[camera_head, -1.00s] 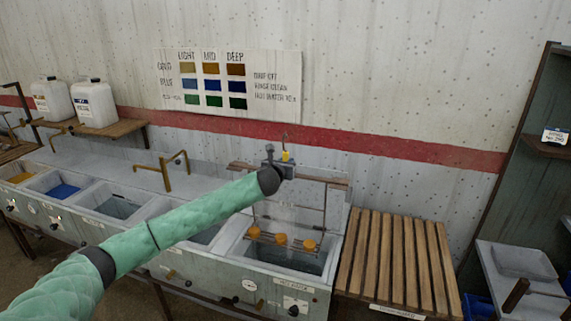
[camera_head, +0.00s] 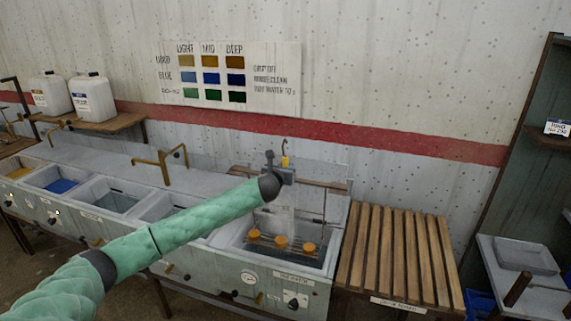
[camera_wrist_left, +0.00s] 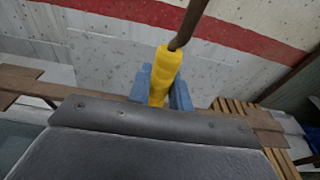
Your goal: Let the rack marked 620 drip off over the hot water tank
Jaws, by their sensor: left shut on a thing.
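My left gripper (camera_head: 283,173) is shut on the yellow grip (camera_head: 285,160) of a dipping rack, whose hook rises above the fingers. In the left wrist view, the blue fingers (camera_wrist_left: 162,95) close around the yellow grip (camera_wrist_left: 165,72). Below, the rack carries orange pieces (camera_head: 281,241) in a row, low over or inside the hot water tank (camera_head: 268,284), the rightmost basin. Whether they touch the water I cannot tell. No number is legible on the rack. My right gripper is out of view.
A brown rail (camera_head: 325,185) runs behind the tank. A slatted wooden bench (camera_head: 400,250) adjoins it on the right. More basins, with blue (camera_head: 62,187) and yellow contents, extend left. White jugs (camera_head: 92,98) stand on a shelf. A colour chart (camera_head: 230,75) hangs on the wall.

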